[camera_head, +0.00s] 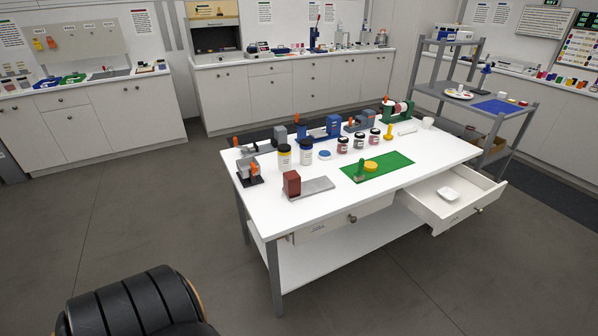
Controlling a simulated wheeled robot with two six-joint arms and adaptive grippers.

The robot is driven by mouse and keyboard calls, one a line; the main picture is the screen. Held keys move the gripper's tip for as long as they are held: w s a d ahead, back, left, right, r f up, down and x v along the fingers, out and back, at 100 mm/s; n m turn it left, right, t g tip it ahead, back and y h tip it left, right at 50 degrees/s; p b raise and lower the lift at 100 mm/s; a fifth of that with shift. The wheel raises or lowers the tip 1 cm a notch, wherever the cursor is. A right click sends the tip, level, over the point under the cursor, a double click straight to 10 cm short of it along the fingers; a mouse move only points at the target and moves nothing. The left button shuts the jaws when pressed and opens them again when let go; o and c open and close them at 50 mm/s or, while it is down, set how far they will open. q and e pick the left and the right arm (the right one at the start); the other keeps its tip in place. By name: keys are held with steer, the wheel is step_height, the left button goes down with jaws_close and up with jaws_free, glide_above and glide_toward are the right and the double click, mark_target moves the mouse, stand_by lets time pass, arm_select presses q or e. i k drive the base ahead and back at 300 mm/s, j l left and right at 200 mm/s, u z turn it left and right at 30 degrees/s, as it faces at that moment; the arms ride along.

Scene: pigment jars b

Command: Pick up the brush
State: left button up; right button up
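I cannot make out a brush for certain; the table items are small from here. The white table (262,218) stands at centre right. On it lies a green mat (398,160) with a small green item (361,171) and a yellow round piece (371,166). Several jars stand behind the mat, among them one with a yellow label (284,156) and a smaller dark-lidded one (343,146). A small upright yellow item (388,132) stands near the mat's back edge. Neither of my grippers is in view.
A table drawer (467,213) is pulled out at the front right, with a white dish (448,194) inside. A grey shelf rack (475,100) stands behind the table's right end. Floor left of the table is clear.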

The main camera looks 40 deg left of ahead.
mark_target(360, 176)
steer(key=i+u, duration=0.7)
steer(key=u, duration=0.2)
steer(key=i+l+u, duration=0.1)
steer(key=i+u, duration=0.3)
steer(key=i+l+u, duration=0.2)
steer(key=u, duration=0.25)
steer(key=i+l+u, duration=0.25)
steer(key=l+u, duration=0.2)
steer(key=i+l+u, duration=0.2)
